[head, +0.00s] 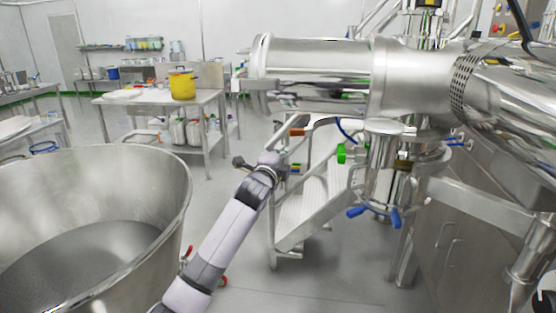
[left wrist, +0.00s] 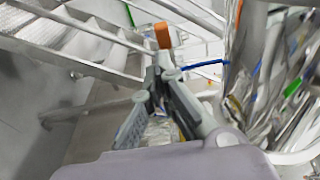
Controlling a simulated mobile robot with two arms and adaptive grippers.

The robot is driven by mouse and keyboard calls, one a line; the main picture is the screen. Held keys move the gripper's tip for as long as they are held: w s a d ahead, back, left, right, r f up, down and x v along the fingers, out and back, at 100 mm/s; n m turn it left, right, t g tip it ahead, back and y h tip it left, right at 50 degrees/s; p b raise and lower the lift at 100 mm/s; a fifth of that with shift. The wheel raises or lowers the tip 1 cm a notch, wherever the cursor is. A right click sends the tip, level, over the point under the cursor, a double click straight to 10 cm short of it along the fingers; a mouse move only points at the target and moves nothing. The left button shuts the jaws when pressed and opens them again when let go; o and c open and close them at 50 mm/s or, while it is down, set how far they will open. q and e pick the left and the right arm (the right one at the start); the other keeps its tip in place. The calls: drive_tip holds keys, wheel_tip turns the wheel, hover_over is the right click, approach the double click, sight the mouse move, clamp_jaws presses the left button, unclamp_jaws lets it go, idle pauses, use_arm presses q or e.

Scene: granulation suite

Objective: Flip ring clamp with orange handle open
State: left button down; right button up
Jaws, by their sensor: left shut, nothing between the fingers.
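The orange handle (head: 297,132) of the ring clamp shows as a small block below the horizontal steel cylinder, beyond my left gripper. It also shows in the left wrist view (left wrist: 162,36), just past the fingertips. I cannot tell whether the fingers touch it. The clamp's ring is not clear in either view. My left gripper (left wrist: 163,65) is shut and empty, pointing toward the handle; in the head view it is at the end of my left arm (head: 276,160), in front of the steps. My right gripper is not in view.
Metal steps (head: 300,208) stand behind my left arm. A large steel bowl (head: 185,190) is at the left. A valve with blue handles (head: 360,211) hangs at the right, with a green part (head: 341,153) nearby. A table with a yellow pot (head: 183,86) stands farther back.

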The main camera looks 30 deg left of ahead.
use_arm(q)
drive_tip(key=shift+s+a+f, duration=0.1)
drive_tip(key=shift+s+a, duration=0.1)
drive_tip(key=shift+s, duration=0.35)
drive_tip(key=shift+s+a+f, duration=0.1)
drive_tip(key=shift+s+a, duration=0.05)
drive_tip(key=shift+s, duration=0.4)
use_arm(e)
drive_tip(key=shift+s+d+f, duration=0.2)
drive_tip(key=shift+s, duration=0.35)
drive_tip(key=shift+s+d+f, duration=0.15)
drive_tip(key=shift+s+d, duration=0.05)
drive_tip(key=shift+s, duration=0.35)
